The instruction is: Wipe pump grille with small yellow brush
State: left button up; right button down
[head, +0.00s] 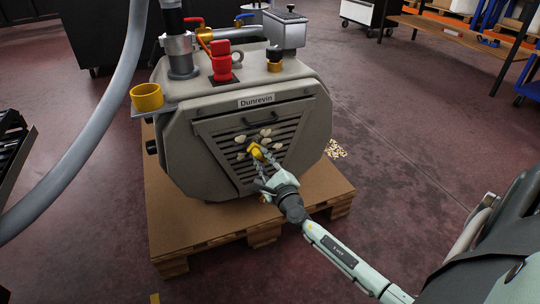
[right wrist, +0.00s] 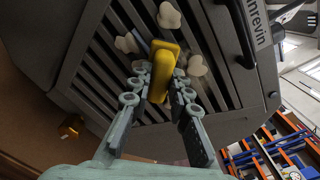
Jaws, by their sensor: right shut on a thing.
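The pump (head: 185,130) is a grey-beige housing with a "Dunrevin" label, standing on a wooden pallet. Its dark slatted grille (head: 233,166) faces me, with several pale blotches (head: 266,132) on it. They also show in the right wrist view (right wrist: 169,15). My right gripper (head: 262,165) is at the middle of the grille, shut on the small yellow brush (right wrist: 162,72). The brush sits between the fingers, its far end close to the slats; I cannot tell whether it touches. The brush's bristles are hidden. My left gripper is not in view.
A yellow cup (head: 147,97) sits in a holder at the pump's left. Red valve parts (head: 222,66) and a grey box (head: 284,29) stand on top. A grey hose (head: 93,130) curves down the left side. The wooden pallet (head: 200,226) juts out below.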

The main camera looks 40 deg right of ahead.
aim_at(261, 154)
jog(key=shift+w+a, duration=0.1)
jog(key=shift+a, duration=0.1)
jog(key=shift+r+p, duration=0.9)
jog(key=shift+s+d+r+b, duration=0.7)
jog(key=shift+s+d+b, duration=0.4)
jog(key=shift+d, duration=3.95)
jog(key=shift+w+a+p, duration=0.35)
jog(key=shift+a+p, duration=0.45)
jog(key=shift+a, duration=0.9)
jog(key=shift+w+a+p, duration=0.4)
jog(key=shift+a+p, duration=0.4)
jog(key=shift+a, duration=0.85)
jog(key=shift+w+a+p, duration=0.35)
jog(key=shift+a+p, duration=0.45)
jog(key=shift+a, duration=0.9)
